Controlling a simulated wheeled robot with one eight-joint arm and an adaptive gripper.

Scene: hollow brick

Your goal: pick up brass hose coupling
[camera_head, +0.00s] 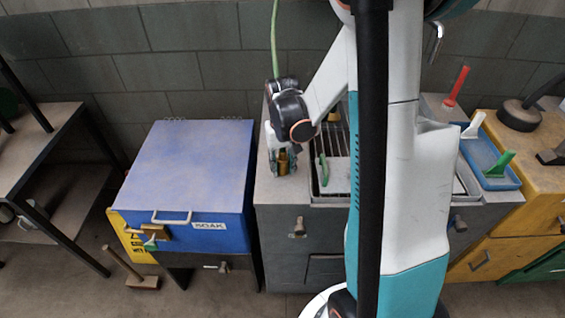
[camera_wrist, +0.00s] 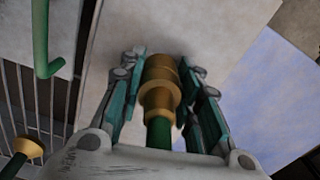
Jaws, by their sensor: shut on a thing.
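The brass hose coupling (camera_wrist: 159,88) is a stepped, gold-coloured fitting with a green part (camera_wrist: 159,133) at its near end in the wrist view. My gripper (camera_wrist: 161,84) is shut on it, with a finger on either side. In the head view my gripper (camera_head: 283,166) points down over the left part of the grey cabinet top, and the coupling (camera_head: 283,163) shows as a small brass patch between the fingers. I cannot tell whether the coupling touches the surface.
A metal grate (camera_head: 337,150) with a green-handled item (camera_head: 323,171) lies right of my gripper. A blue chest (camera_head: 187,165) marked SOAK stands to the left. A blue tray (camera_head: 487,160) with brushes is farther right. Another brass piece (camera_wrist: 27,147) shows in the wrist view.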

